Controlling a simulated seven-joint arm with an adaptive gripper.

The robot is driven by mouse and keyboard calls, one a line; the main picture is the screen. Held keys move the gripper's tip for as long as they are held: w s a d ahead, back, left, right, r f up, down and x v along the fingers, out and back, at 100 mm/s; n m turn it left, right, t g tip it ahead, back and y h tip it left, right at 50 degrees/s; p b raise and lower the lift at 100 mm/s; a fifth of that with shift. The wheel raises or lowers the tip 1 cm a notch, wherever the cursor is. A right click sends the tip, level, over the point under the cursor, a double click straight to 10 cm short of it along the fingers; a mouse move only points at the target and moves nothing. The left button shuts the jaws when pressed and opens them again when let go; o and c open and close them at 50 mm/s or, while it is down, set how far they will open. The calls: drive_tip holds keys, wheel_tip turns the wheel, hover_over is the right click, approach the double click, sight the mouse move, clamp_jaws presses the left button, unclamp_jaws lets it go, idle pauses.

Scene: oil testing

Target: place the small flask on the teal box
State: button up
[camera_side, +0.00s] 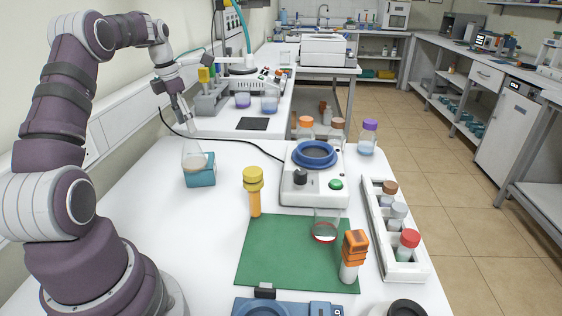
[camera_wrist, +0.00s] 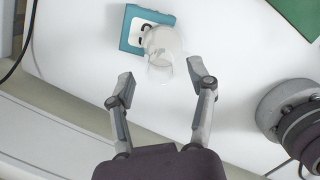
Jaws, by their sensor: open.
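The small clear flask (camera_side: 194,159) stands upright on top of the teal box (camera_side: 201,178), at the left of the white bench. In the wrist view the flask (camera_wrist: 163,46) covers part of the teal box (camera_wrist: 130,22), toward its lower right. My gripper (camera_side: 187,125) is just above the flask in the side view. In the wrist view my gripper (camera_wrist: 160,82) is open, with a finger to either side and the flask beyond the fingertips, apart from both. The exact contact of flask and box is hard to see through the glass.
A green mat (camera_side: 280,255) with a glass beaker (camera_side: 326,225) lies to the right. A yellow-capped tube (camera_side: 253,190), a white stirrer with a blue ring (camera_side: 314,175) and a white bottle rack (camera_side: 400,255) stand around it. A black cable runs behind the teal box.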

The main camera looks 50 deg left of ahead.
drive_tip(key=r, duration=0.5)
drive_tip(key=shift+s+r, duration=0.4)
drive_tip(key=w+d+r+m+t+y, duration=0.1)
drive_tip(key=d+r+m, duration=0.1)
drive_tip(key=d+m, duration=0.55)
drive_tip(key=w+d+r+m, duration=0.1)
drive_tip(key=d+r+m, duration=0.2)
drive_tip(key=d+m, duration=0.5)
drive_tip(key=s+d+f+m+t, duration=0.1)
drive_tip(key=s+d+m, duration=0.1)
drive_tip(key=m, duration=0.4)
drive_tip(key=s+d+f+m+t, duration=0.1)
drive_tip(key=s+d+f+m, duration=0.1)
drive_tip(key=d+m, duration=0.3)
drive_tip(key=s+d+f+m+h, duration=0.1)
drive_tip(key=s+d+m, duration=0.3)
drive_tip(key=m, duration=0.5)
drive_tip(key=shift+f+t, duration=0.4)
drive_tip(key=shift+f, duration=0.3)
drive_tip(key=shift+o, duration=0.4)
drive_tip(key=shift+s+m, duration=0.1)
drive_tip(key=shift+m, duration=0.15)
